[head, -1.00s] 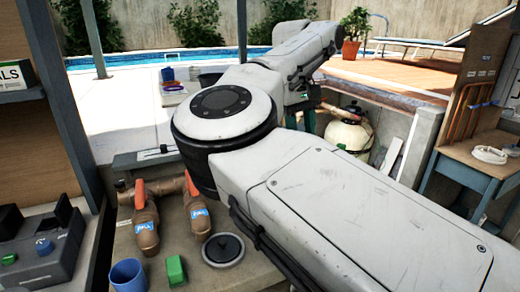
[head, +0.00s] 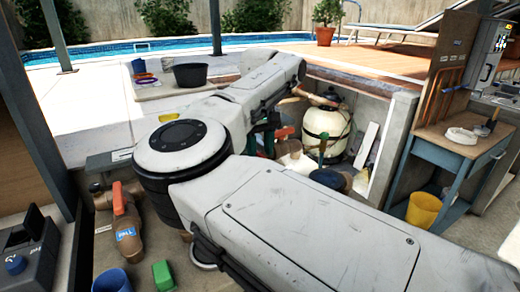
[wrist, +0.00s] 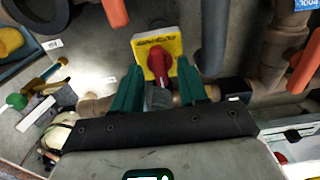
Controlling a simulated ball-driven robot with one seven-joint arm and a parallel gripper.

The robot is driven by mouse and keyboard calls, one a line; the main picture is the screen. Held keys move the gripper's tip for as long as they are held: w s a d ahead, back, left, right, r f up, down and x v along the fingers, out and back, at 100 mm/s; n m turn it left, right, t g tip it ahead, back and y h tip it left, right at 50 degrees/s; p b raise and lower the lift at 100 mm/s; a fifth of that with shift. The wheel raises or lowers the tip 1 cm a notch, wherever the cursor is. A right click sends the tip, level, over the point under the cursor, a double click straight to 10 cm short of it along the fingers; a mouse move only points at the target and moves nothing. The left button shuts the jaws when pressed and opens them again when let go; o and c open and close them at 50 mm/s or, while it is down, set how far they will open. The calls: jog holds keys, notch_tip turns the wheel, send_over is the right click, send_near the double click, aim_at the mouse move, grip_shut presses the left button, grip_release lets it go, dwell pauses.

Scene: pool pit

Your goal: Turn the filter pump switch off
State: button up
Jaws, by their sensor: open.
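In the wrist view a red rotary knob (wrist: 159,60) sits on a square yellow plate (wrist: 176,44), which looks like the pump switch. My gripper (wrist: 156,75) is open, with its green fingers to either side of the knob and their tips near the plate's lower edge. I cannot tell whether they touch it. In the head view my gripper (head: 264,138) is partly hidden behind my arm, low in the pit. The switch cannot be made out in the head view. A cream filter tank (head: 326,133) stands just right of the gripper.
Brown pipework with an orange handle (head: 119,200) is at the left. A blue table (head: 455,148) stands at the right with a yellow bucket (head: 423,209) below. A grey control box (head: 488,52) is on the right-hand board. Pipes surround the switch in the wrist view.

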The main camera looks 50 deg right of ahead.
jog(key=shift+f, duration=0.4)
grip_shut()
